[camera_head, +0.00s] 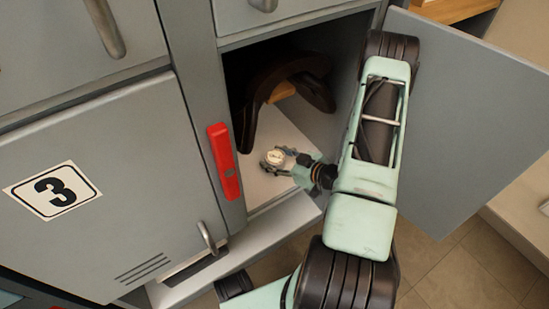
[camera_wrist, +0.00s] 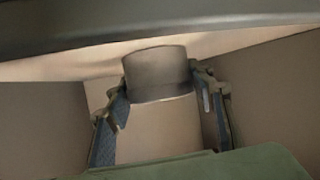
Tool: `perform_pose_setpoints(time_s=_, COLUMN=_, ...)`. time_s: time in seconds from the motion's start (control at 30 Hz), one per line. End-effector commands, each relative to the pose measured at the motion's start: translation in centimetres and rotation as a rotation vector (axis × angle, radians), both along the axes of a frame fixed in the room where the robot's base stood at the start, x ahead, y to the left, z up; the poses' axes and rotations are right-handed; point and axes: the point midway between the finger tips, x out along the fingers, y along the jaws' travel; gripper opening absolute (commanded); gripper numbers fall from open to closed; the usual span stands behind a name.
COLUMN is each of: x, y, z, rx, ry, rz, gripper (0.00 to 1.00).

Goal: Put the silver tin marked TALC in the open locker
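The silver tin (camera_head: 275,157) is inside the open locker (camera_head: 286,203), low over its pale floor, near the front. Its round, light top faces up in the head view; the TALC marking cannot be read. My gripper (camera_head: 277,160) reaches in from the right, with a fingertip on each side of the tin. In the wrist view the tin (camera_wrist: 157,74) shows as a grey cylinder between the tips of my gripper (camera_wrist: 162,98), with no clear gap on either side. I cannot tell whether the tin's base touches the floor.
A dark brown saddle (camera_head: 262,85) stands at the back left of the locker. The locker's grey door (camera_head: 463,115) hangs open at the right, beside my arm. A closed locker door marked 3 (camera_head: 130,190) and a red handle (camera_head: 224,162) are to the left.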

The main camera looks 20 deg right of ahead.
Motion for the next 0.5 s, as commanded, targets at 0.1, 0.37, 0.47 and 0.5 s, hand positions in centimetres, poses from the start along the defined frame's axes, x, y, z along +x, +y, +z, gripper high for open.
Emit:
perform_pose_setpoints(time_s=0.1, x=0.00, y=0.00, z=-0.03, rx=0.000, ry=0.000, rz=0.000, gripper=0.61)
perform_pose_setpoints(time_s=0.37, x=-0.01, y=0.00, z=-0.02, rx=0.000, ry=0.000, rz=0.000, gripper=0.67)
perform_pose_setpoints(time_s=0.47, x=0.00, y=0.00, z=0.16, rx=0.000, ry=0.000, rz=0.000, gripper=0.67)
perform_pose_setpoints(time_s=0.5, x=0.00, y=-0.01, z=0.36, rx=0.000, ry=0.000, rz=0.000, gripper=0.67)
